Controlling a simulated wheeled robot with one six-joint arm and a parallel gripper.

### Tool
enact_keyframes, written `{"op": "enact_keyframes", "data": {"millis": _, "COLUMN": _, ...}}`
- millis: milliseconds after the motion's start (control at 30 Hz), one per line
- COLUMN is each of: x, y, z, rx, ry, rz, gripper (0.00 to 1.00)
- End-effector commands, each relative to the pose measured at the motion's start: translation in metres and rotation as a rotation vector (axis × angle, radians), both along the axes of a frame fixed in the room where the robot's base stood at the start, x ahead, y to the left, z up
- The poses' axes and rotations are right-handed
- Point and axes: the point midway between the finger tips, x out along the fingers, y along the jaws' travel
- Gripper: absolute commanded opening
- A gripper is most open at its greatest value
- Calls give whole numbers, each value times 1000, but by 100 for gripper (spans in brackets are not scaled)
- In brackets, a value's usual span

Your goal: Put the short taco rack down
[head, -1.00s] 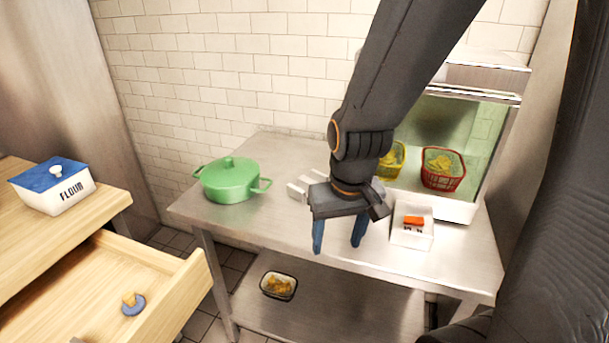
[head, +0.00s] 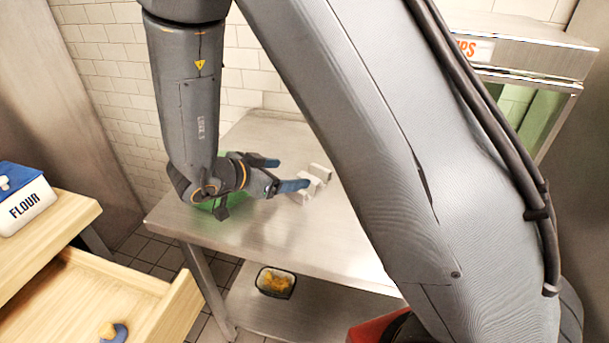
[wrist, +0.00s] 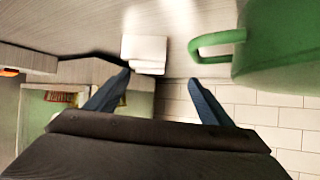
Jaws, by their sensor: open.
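The short taco rack (head: 318,178) is a small pale grey zigzag piece, standing on the steel table (head: 255,236). My gripper (head: 283,173) is open and empty, just to the left of the rack, with its fingers pointing toward it. One blue fingertip appears close to the rack in the head view; I cannot tell whether they touch. In the wrist view the rack (wrist: 145,50) is ahead of my gripper (wrist: 160,77), nearer the left finger, and nothing is held between the fingers.
The green pot (wrist: 275,45) is close to the right finger in the wrist view; my wrist mostly hides it in the head view. A basket (head: 275,282) sits on the lower shelf. A flour box (head: 25,200) and open drawer (head: 130,290) are at left. My arm hides the table's right part.

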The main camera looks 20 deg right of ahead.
Motion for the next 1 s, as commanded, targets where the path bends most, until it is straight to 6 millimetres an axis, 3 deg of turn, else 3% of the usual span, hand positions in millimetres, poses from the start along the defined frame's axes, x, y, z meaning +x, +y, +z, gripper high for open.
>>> {"op": "enact_keyframes", "data": {"millis": 100, "x": -18, "y": -1, "z": -5, "rx": -60, "ry": 17, "rz": -73, "gripper": 74}}
{"op": "enact_keyframes", "data": {"millis": 267, "x": -27, "y": -5, "z": -10, "rx": -92, "ry": 26, "rz": -118, "gripper": 74}}
{"op": "enact_keyframes", "data": {"millis": 800, "x": -3, "y": -59, "z": -35, "rx": -93, "ry": 27, "rz": -120, "gripper": 74}}
{"op": "enact_keyframes", "data": {"millis": 1000, "x": 2, "y": -67, "z": -41, "rx": -91, "ry": 24, "rz": -118, "gripper": 74}}
